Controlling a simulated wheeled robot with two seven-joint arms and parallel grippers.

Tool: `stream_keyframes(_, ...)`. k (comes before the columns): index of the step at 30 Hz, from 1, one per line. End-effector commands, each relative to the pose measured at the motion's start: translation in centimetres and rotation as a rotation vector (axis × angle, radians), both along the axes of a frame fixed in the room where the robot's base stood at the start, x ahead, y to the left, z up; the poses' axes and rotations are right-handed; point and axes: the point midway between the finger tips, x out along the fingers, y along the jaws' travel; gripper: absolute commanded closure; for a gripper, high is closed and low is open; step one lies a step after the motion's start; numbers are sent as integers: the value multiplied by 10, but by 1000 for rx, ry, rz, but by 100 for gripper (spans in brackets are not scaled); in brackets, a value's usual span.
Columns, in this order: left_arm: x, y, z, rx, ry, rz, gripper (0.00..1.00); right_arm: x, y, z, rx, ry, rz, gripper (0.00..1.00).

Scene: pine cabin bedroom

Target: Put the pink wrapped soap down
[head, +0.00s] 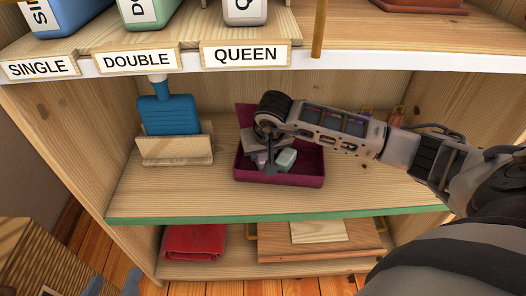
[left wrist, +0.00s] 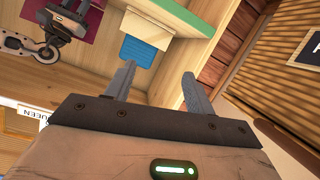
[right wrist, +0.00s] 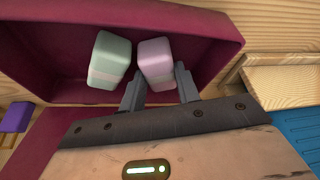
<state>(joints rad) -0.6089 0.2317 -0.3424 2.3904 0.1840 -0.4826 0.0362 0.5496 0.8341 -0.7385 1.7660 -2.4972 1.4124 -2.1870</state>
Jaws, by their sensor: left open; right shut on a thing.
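The pink wrapped soap (right wrist: 155,60) is between the fingertips of my right gripper (right wrist: 158,82), which is shut on it. It is inside the dark magenta box (right wrist: 205,52), close beside a pale green wrapped soap (right wrist: 108,62). I cannot tell whether the pink soap touches the box floor. In the head view my right gripper (head: 268,148) reaches down into the box (head: 300,181) on the middle shelf, largely hiding the pink soap; the green soap (head: 286,160) shows beside it. My left gripper (left wrist: 158,75) is open and empty, low at left in the head view (head: 114,284).
A blue item (head: 168,114) stands in a wooden holder (head: 174,150) left of the box. The upper shelf has labels and containers above. The shelf's green front edge (head: 280,214) is clear. Below are a red folded cloth (head: 194,242) and wooden boards (head: 318,231).

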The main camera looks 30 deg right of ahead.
Motion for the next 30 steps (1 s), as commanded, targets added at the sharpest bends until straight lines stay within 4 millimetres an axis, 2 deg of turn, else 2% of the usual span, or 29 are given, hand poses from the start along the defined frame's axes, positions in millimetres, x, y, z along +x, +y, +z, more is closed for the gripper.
stream_keyframes(1, 0, 0, -3, -5, 3, -1, 46, 0, 0, -3, -1, -1, 1, 91)
stream_keyframes(2, 0, -1, -2, -8, 3, 0, 46, 0, 0, -2, 0, 0, 1, 62)
stream_keyframes(3, 0, -1, -2, -7, 4, -1, 46, 0, 0, -2, 0, 0, 0, 51)
stream_keyframes(4, 0, -1, -2, -7, 4, -1, 46, 0, 0, -2, 0, 0, 0, 46)
stream_keyframes(14, 2, 0, 4, 1, -4, -1, 46, 0, 0, 3, 0, 0, -1, 46)
stream_keyframes(19, 2, 1, 4, 23, 16, -3, 46, -8, 2, 27, -2, -4, 2, 46)
stream_keyframes(24, 1, 3, -9, 52, 69, -2, 46, -19, 6, 53, -3, -2, 1, 46)
stream_keyframes(30, 4, 6, -14, 62, 94, 8, 46, -26, 8, 69, -1, 0, 1, 46)
